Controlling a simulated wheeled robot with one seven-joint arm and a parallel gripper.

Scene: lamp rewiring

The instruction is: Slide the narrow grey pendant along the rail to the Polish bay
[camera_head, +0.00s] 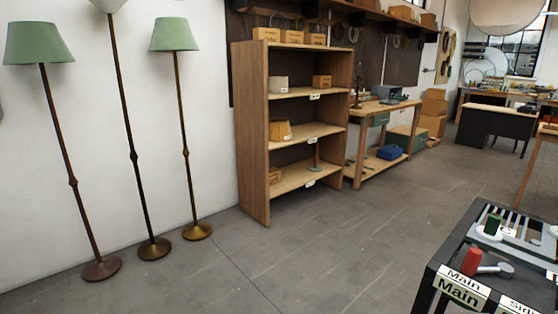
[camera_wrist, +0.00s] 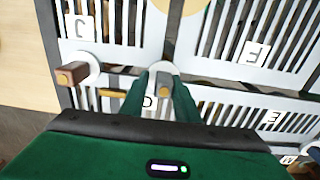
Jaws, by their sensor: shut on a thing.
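In the wrist view my gripper (camera_wrist: 165,88) has its two green fingers closed around a small tan lever handle (camera_wrist: 163,92). The handle sits on a round white base (camera_wrist: 162,70) beside a label reading D on a pale slotted panel (camera_wrist: 118,58). The fingers hide much of the lever. My gripper does not show in the head view. I cannot make out a narrow grey pendant, a rail or a bay marked Polish. A large pale round shape (camera_head: 505,14) is cut off at the top right; I cannot tell whether it is a pendant.
A brown-handled lever (camera_wrist: 72,75) sits near label C. In the head view, a dark bench (camera_head: 436,272) carries the panel with red (camera_head: 471,262) and green (camera_head: 493,224) handles and a Main label. Floor lamps (camera_head: 172,35) and a wooden shelf (camera_head: 250,130) stand left; the floor between is clear.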

